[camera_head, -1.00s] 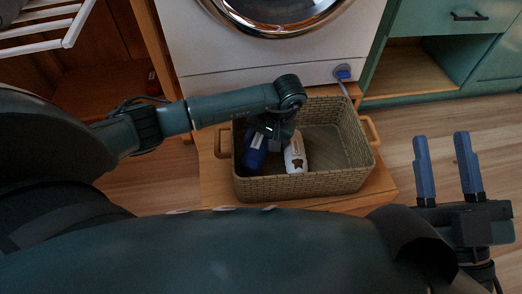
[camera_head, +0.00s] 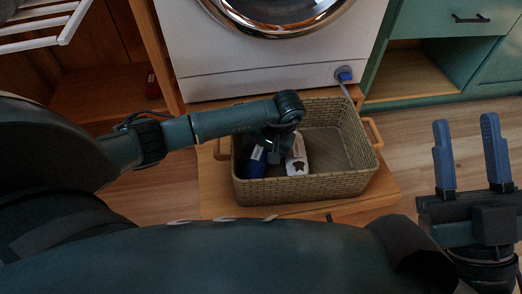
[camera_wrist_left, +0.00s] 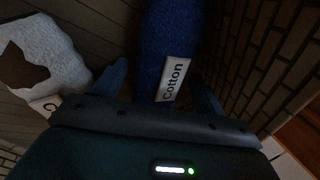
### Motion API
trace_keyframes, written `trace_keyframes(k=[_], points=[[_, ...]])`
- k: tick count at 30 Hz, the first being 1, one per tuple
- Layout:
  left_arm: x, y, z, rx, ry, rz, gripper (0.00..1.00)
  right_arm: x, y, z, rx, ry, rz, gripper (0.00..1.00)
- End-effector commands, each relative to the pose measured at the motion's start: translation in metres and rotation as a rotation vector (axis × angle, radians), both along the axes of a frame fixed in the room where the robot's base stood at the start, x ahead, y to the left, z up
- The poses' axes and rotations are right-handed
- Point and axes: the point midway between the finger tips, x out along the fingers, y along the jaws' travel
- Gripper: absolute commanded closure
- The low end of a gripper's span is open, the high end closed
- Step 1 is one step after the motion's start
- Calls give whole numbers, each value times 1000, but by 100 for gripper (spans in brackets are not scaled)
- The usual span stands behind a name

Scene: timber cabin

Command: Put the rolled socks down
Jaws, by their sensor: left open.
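A blue rolled pair of socks (camera_head: 252,165) with a white "Cotton" tag lies in the left part of the wicker basket (camera_head: 300,189). A white rolled pair with a brown patch (camera_head: 297,160) lies just right of it. My left gripper (camera_head: 270,158) reaches down into the basket, open. In the left wrist view its fingers (camera_wrist_left: 160,85) stand on either side of the blue socks (camera_wrist_left: 168,35); I cannot tell whether they touch. The white socks (camera_wrist_left: 38,55) lie outside the fingers there. My right gripper (camera_head: 465,118) is open and empty, off to the right of the basket.
The basket has wooden handles and stands on a low wooden board (camera_head: 215,190) before a white washing machine (camera_head: 200,50). Green cabinets (camera_head: 440,25) stand at the right. A white drying rack (camera_head: 45,20) is at top left. The inside right of the basket is free.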

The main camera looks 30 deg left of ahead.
Motion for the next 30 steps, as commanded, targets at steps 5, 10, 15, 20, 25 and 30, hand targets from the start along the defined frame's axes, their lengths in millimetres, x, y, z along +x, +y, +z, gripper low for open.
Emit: trace_keyframes(k=[5, 10, 15, 20, 25, 30], points=[[0, 0, 0, 0, 0, 0, 28, 0, 0, 0, 0, 1, 0, 64], [2, -3, 15, -1, -3, -1, 28, 1, 0, 3, 2, 31, 1, 64], [4, -13, 50, 0, -5, -3, 28, 0, 2, -24, 20, 225, -4, 64], [6, -24, 83, 1, -4, -1, 28, -6, 5, -43, 33, 369, -6, 64], [7, -33, 107, 0, -1, -1, 28, -10, 6, -55, 35, 454, -10, 64], [8, -36, 117, 0, 0, 1, 28, -11, 5, -59, 29, 465, -18, 64]])
